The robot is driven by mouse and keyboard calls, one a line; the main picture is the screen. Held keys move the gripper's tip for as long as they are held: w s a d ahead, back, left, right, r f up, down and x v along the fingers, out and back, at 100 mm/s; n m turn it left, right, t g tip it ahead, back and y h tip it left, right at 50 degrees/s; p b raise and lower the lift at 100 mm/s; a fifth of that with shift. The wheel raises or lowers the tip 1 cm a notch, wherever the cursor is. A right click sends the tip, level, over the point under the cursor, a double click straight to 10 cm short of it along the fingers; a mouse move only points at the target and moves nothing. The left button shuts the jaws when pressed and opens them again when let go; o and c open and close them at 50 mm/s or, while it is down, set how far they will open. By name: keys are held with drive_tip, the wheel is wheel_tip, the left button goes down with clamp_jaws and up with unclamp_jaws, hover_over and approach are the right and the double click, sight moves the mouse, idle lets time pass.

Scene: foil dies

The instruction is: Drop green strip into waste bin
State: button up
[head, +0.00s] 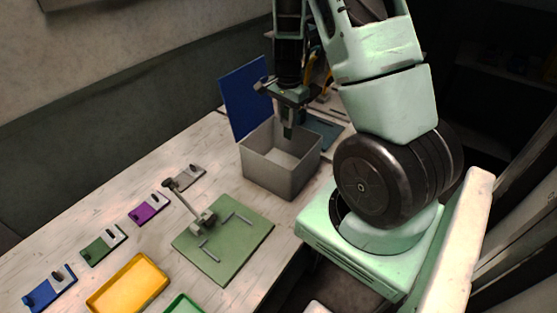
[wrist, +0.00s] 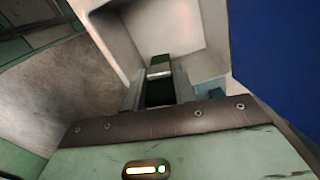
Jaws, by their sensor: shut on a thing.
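The waste bin (head: 268,174) is a grey open-topped box standing near the back of the table. My gripper (head: 289,122) points down over its opening. It is shut on the green strip (wrist: 160,92), a dark green piece showing between the fingers in the wrist view. The strip's lower end (head: 288,132) appears just below the fingers in the head view, at about the bin's rim or slightly inside; the exact height is hard to tell. The pale bin interior (wrist: 175,25) lies beyond the strip in the wrist view, and the visible bin floor looks empty.
A blue upright panel (head: 246,100) stands behind the bin. A green mat (head: 225,262) with a lever tool (head: 192,208) lies in front of it. A yellow tray (head: 128,285), and blue (head: 48,290), green (head: 103,247) and purple (head: 148,210) holders, sit along the left.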

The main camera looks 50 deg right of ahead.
sight(287, 131)
drive_tip(key=shift+f+b, duration=2.2)
drive_tip(key=shift+f, duration=0.6)
drive_tip(key=shift+r, duration=0.1)
drive_tip(key=o, duration=1)
wheel_tip(287, 131, up, 17)
drive_tip(key=shift+r+b, duration=0.2)
drive_tip(key=shift+b, duration=0.7)
